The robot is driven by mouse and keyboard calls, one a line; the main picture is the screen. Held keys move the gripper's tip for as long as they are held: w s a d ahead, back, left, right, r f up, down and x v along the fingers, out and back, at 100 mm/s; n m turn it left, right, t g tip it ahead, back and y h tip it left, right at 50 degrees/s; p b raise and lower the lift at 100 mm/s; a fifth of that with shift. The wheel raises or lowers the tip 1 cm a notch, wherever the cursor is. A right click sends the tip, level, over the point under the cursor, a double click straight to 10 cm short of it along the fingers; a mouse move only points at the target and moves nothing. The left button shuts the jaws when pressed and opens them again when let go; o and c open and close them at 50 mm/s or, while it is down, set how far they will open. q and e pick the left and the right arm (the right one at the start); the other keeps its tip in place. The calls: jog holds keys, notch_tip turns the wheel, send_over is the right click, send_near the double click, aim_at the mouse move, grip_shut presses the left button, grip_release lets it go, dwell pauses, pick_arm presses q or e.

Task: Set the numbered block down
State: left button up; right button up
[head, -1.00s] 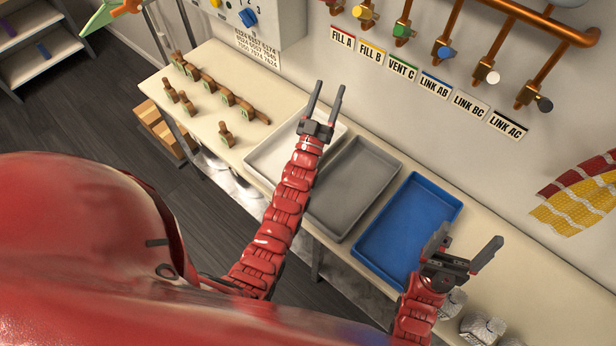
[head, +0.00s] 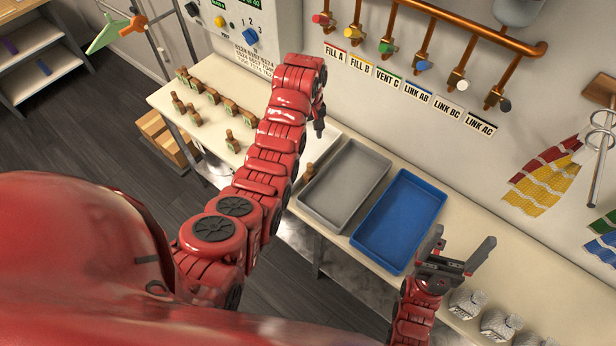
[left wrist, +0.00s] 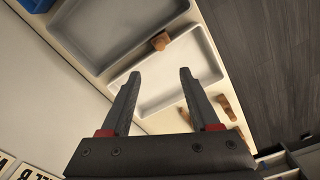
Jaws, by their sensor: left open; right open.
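A brown wooden block (head: 309,172) stands at the border between the white tray and the grey tray (head: 372,157). It also shows in the left wrist view (left wrist: 160,41), at the rim of the white tray (left wrist: 160,84); no number is readable on it. My left gripper (head: 319,128) points down over the white tray, which my arm mostly hides in the head view. In the left wrist view its fingers (left wrist: 160,73) are apart and empty, with the block beyond the tips. My right gripper (head: 457,255) is open and empty near the blue tray (head: 402,212).
Several similar blocks (head: 205,92) stand at the left of the bench. Pipes with coloured valves (head: 422,65) run along the wall above labels. White knobbly objects (head: 466,303) sit at the front right. The grey and blue trays look empty.

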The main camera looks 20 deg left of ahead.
pick_arm(q)
jog(key=b, duration=1)
send_over(310, 165)
jog(key=f, duration=0.9)
jog(key=shift+s+a+f, duration=0.1)
jog(key=shift+a+f, duration=0.1)
jog(key=shift+f, duration=1.45)
notch_tip(310, 165, down, 3)
jog(key=p, duration=0.2)
jog(key=shift+d+f+p, duration=0.1)
jog(key=shift+f+p, duration=0.1)
jog(key=shift+p, duration=0.2)
jog(key=shift+f, duration=0.7)
jog(key=shift+c, duration=0.2)
grip_shut()
